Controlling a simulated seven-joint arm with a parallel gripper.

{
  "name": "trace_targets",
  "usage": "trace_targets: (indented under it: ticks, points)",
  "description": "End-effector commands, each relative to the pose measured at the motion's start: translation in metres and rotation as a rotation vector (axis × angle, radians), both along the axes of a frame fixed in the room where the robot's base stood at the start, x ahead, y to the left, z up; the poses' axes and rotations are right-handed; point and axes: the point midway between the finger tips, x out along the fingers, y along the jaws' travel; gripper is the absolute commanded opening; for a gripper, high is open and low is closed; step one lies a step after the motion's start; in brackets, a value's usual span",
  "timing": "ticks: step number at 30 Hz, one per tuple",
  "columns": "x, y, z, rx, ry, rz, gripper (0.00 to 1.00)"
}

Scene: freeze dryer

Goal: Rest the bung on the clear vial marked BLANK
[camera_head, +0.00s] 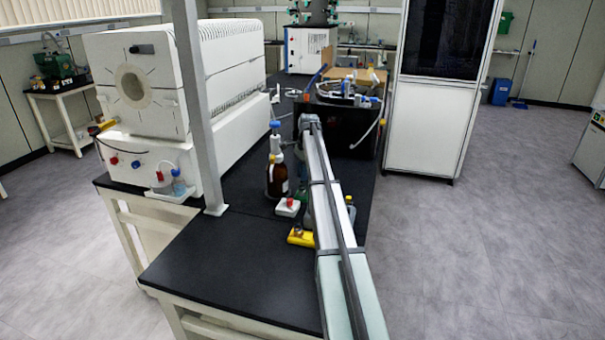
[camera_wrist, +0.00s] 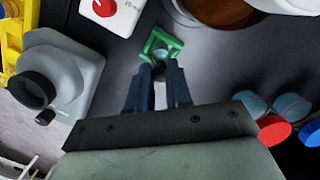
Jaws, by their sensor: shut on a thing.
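A small dark grey piece, which looks like the bung (camera_wrist: 158,73), shows between the fingertips. Just beyond the tips a small green square holder (camera_wrist: 148,42) stands on the black bench, with what looks like a clear vial (camera_wrist: 161,53) inside it. The fingertips overlap the holder's near edge; I cannot tell whether the bung touches the vial. No BLANK marking is readable. In the head view my arm hides the gripper, the bung and the vial.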

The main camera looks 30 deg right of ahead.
Motion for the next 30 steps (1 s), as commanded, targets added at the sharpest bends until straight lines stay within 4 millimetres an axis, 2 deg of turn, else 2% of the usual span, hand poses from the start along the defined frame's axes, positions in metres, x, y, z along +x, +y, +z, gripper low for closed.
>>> trace_targets:
  ticks: [30]
  points:
    - [0.0001, -0.0001, -0.0094, 0.000, 0.000, 0.000, 0.03]
